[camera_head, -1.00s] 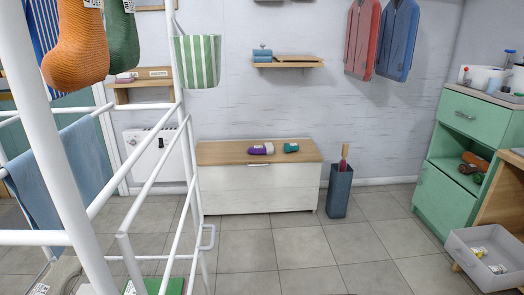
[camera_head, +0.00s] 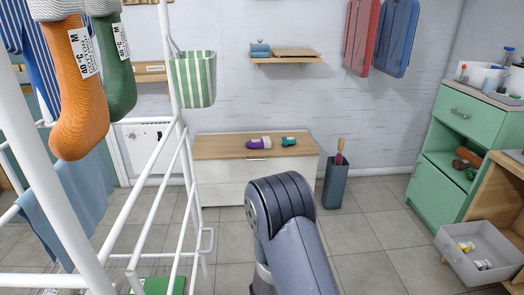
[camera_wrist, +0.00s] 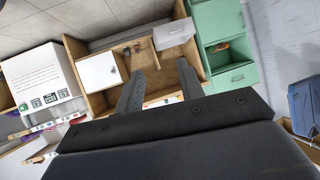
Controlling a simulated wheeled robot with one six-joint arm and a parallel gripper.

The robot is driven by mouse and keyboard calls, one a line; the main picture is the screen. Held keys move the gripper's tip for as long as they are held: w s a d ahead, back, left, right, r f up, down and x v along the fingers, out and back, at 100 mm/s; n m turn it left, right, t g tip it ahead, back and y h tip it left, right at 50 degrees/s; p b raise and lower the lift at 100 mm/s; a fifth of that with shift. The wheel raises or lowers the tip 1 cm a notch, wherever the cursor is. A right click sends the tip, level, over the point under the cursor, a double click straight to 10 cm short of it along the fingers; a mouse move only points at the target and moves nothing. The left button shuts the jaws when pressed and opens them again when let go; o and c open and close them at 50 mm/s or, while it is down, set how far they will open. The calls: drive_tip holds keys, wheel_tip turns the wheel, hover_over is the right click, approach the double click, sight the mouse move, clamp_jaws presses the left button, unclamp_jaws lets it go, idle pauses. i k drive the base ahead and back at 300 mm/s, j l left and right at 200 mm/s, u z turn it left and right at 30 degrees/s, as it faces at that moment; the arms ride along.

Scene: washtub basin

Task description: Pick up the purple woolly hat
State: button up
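A small purple item with a pale label (camera_head: 258,143), which looks like the purple woolly hat, lies on the wooden top of a low white chest (camera_head: 225,149) by the back wall in the head view. A teal item (camera_head: 288,141) lies just right of it. My gripper (camera_wrist: 160,68) shows in the wrist view with its two fingers apart and nothing between them. It faces shelves and cabinets, and the purple item is not in that view. In the head view only my arm shows, in front of the chest, and the gripper is hidden.
A white drying rack (camera_head: 150,205) stands close on the left, with an orange sock (camera_head: 80,110) and a green sock (camera_head: 121,75) hanging. A dark bin (camera_head: 334,185) stands right of the chest. A grey crate (camera_head: 480,252) and green cabinet (camera_head: 437,195) are at right.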

sight(264, 142)
drive_tip(key=i+l, duration=0.55)
drive_tip(key=i, duration=0.15)
drive_tip(key=i+l, duration=0.55)
drive_tip(key=i, duration=0.15)
drive_tip(key=i+j, duration=0.4)
drive_tip(key=i, duration=0.15)
drive_tip(key=i+j, duration=0.4)
drive_tip(key=i, duration=0.15)
drive_tip(key=i+j+z, duration=0.1)
drive_tip(key=i+j, duration=0.3)
drive_tip(key=i, duration=0.2)
drive_tip(key=i+j, duration=0.15)
drive_tip(key=j, duration=0.15)
drive_tip(key=i+j, duration=0.15)
drive_tip(key=j, duration=0.15)
drive_tip(key=i+j, duration=0.15)
drive_tip(key=j, duration=0.2)
